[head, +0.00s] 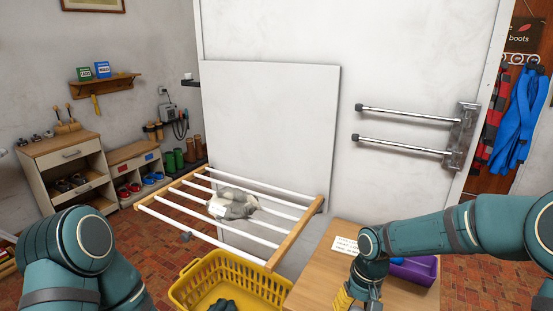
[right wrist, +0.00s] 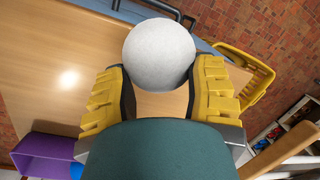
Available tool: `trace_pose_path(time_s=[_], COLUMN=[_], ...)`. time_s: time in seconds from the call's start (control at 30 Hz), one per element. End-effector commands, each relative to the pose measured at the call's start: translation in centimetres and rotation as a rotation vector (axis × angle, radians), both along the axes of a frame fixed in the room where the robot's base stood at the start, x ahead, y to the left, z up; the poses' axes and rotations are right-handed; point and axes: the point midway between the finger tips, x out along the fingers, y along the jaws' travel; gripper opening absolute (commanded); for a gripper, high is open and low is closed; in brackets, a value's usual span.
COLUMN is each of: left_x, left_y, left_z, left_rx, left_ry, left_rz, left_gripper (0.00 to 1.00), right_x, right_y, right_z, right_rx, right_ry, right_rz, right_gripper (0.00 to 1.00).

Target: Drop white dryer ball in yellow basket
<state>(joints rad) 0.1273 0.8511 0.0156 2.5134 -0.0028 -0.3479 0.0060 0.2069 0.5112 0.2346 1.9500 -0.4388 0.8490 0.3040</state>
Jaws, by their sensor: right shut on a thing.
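The white dryer ball (right wrist: 160,54) sits between the yellow fingers of my right gripper (right wrist: 160,84) in the right wrist view, and the gripper is shut on it. In the head view my right gripper (head: 343,299) shows only in part at the bottom edge, above the wooden table, and the ball is hidden there. The yellow basket (head: 240,268) stands left of the table, partly cut off below, with something dark inside. It also shows in the right wrist view (right wrist: 262,82), apart from the ball.
The wooden table (head: 318,275) bears a purple bin (head: 415,270) and a white card (head: 345,245). A wall drying rack (head: 290,242) with grey-and-white cloth on it juts out behind and above the basket. Brick floor lies open to the left.

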Motion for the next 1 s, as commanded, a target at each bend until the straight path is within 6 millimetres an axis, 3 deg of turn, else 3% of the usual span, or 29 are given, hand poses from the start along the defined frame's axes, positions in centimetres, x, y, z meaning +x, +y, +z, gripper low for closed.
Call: trace_pose_path(time_s=[0.43, 0.6, 0.67, 1.0], left_x=[0.0, 0.0, 0.0, 0.0], left_y=[0.0, 0.0, 0.0, 0.0], left_z=[0.0, 0.0, 0.0, 0.0], left_rx=[0.0, 0.0, 0.0, 0.0], left_ry=[0.0, 0.0, 0.0, 0.0], left_rz=[0.0, 0.0, 0.0, 0.0], left_gripper=[0.67, 0.67, 0.46, 0.46], right_x=[-0.4, -2.9, -3.7, -4.1], right_y=[0.4, 0.4, 0.4, 0.4], right_z=[-0.1, 0.0, -0.1, -0.1], right_rx=[0.0, -0.001, 0.0, 0.0], right_ry=[0.0, 0.0, -0.001, -0.001], right_rz=[-0.045, -0.044, -0.044, -0.044], right_gripper=[0.17, 0.17, 0.17, 0.17])
